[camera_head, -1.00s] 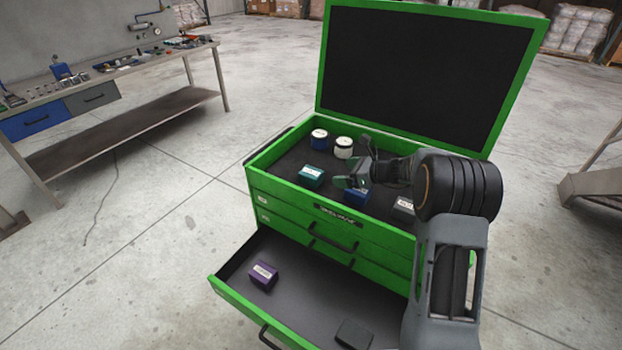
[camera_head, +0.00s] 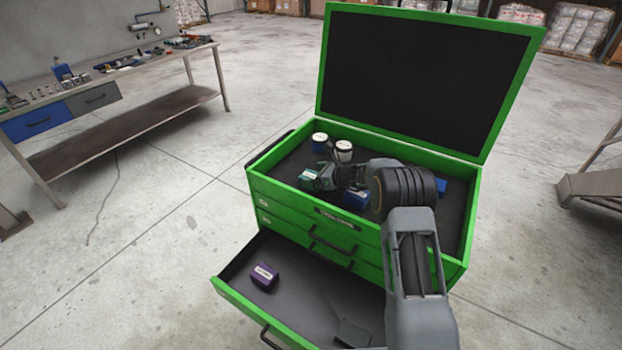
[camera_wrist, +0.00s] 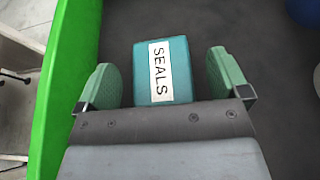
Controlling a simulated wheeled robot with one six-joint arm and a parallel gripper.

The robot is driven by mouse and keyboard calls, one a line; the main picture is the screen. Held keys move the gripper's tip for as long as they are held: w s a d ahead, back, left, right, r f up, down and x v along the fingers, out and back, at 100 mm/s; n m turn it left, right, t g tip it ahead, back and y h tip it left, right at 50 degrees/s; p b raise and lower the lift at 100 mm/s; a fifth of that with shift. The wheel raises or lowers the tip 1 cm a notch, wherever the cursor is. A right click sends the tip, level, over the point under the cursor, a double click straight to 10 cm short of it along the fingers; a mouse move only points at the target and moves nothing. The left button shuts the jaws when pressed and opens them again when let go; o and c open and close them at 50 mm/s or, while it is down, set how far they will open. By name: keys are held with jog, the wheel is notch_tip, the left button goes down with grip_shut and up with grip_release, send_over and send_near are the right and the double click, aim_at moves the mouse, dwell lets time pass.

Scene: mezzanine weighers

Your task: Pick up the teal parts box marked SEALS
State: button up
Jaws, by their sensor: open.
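The teal parts box (camera_wrist: 160,70) has a white label reading SEALS. In the wrist view it lies between the two green fingers of my gripper (camera_wrist: 169,80), with a gap on each side. My gripper is open and not closed on it. In the head view the teal box (camera_head: 307,178) sits in the left part of the open top tray of the green tool chest (camera_head: 290,190). My gripper (camera_head: 318,177) is at the box there and hides part of it.
Blue boxes (camera_head: 355,199) lie to the right. The tray's green left wall (camera_wrist: 62,90) is close to my left finger. An open lower drawer holds a purple box (camera_head: 264,277).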

jog(key=shift+w+a+f, duration=0.25)
jog(key=shift+w+a, duration=0.1)
jog(key=shift+a, duration=0.15)
jog(key=c, duration=1.1)
